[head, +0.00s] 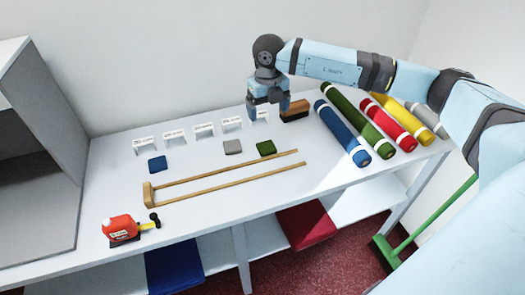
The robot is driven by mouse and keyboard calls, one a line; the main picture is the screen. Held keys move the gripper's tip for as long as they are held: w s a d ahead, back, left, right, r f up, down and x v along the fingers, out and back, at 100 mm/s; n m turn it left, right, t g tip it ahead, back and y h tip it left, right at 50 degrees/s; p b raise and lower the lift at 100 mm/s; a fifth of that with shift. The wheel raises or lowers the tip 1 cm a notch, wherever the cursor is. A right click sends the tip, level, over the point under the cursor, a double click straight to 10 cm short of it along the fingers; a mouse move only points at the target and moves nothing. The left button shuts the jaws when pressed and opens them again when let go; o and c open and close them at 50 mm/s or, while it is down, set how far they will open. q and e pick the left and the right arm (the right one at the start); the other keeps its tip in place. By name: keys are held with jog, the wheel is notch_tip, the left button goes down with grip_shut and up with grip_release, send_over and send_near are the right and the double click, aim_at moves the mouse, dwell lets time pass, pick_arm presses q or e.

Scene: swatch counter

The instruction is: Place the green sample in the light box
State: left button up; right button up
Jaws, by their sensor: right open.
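The green sample (266,149) is a small dark green square lying flat on the white counter, right of a grey sample (232,147). The light box (50,160) appears to be the large grey open-fronted box at the left end of the counter; its visible inside is empty. My right gripper (268,112) points down above the back of the counter, behind the green sample and apart from it. It is open, with nothing seen between its fingers. My left gripper is not in view.
A blue sample (157,163) lies further left. Small label cards (203,130) stand along the back. A wooden frame (225,180) lies in front of the samples. A brown block (295,111) sits beside my gripper. Fabric rolls (342,133) lie right; a red tape measure (120,228) sits front left.

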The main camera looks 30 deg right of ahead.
jog(key=m, duration=0.1)
send_over(266, 146)
jog(key=f, duration=0.8)
jog(key=shift+s+d+f, duration=0.1)
jog(key=shift+s+f, duration=0.15)
jog(key=shift+s, duration=0.05)
jog(key=shift+w+f, duration=0.2)
jog(key=shift+f, duration=2.5)
jog(key=c, duration=1.1)
jog(key=shift+r, duration=0.1)
notch_tip(266, 146, up, 20)
jog(key=shift+f, duration=0.1)
